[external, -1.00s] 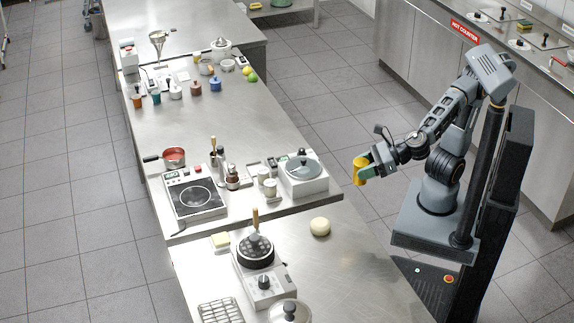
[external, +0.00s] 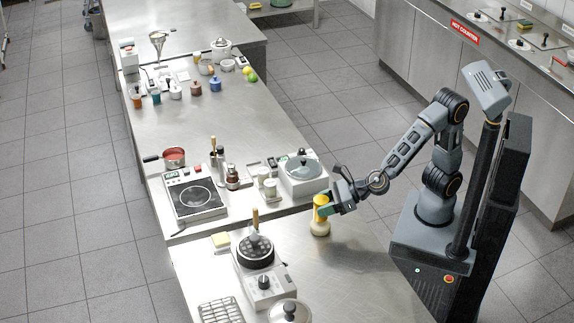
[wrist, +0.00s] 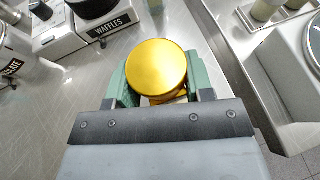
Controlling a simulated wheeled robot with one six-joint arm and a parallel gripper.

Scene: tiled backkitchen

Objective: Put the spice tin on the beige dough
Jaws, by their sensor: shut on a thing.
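The spice tin, a yellow-gold cylinder (external: 321,204), is upright between the fingers of my gripper (external: 324,208). In the wrist view its round gold lid (wrist: 156,67) fills the space between the green fingers of my gripper (wrist: 157,85). The beige dough (external: 320,229) is a pale round lump on the near steel counter. The tin is directly above it in the external view, its lower end at the dough's top. I cannot tell whether they touch. The tin hides the dough in the wrist view.
A cooker with a glass lid (external: 303,174) stands on the counter behind. The steel counter (external: 350,270) is clear in front and to the right.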

